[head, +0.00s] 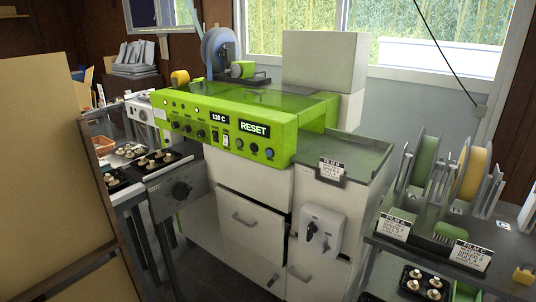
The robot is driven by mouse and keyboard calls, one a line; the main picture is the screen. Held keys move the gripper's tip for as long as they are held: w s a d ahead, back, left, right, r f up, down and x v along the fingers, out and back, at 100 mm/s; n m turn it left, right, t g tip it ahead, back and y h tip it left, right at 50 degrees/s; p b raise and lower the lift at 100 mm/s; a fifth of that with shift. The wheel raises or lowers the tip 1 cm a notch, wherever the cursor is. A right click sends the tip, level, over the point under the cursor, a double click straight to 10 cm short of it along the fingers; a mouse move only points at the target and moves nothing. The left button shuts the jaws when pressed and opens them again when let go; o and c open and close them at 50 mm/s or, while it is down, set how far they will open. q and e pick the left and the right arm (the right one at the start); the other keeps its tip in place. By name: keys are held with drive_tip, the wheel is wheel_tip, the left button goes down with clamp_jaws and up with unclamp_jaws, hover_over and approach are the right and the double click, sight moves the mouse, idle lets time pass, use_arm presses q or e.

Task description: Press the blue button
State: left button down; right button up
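A bright green machine (220,108) stands on white cabinets in the middle of the head view. Its front panel carries several small dark knobs and buttons, a "130 C" label and a "RESET" label (254,129). Below the RESET label is a row of small round buttons. The rightmost one looks dark blue (269,153), though it is small. Neither of my grippers is in view, and nothing touches the panel.
A tan board (55,170) blocks the left foreground. Black trays of mushrooms (155,161) lie on a conveyor at left. At right, a shelf holds green and yellow film rolls (470,172) and label cards. A white dispenser (321,232) hangs on the cabinet front.

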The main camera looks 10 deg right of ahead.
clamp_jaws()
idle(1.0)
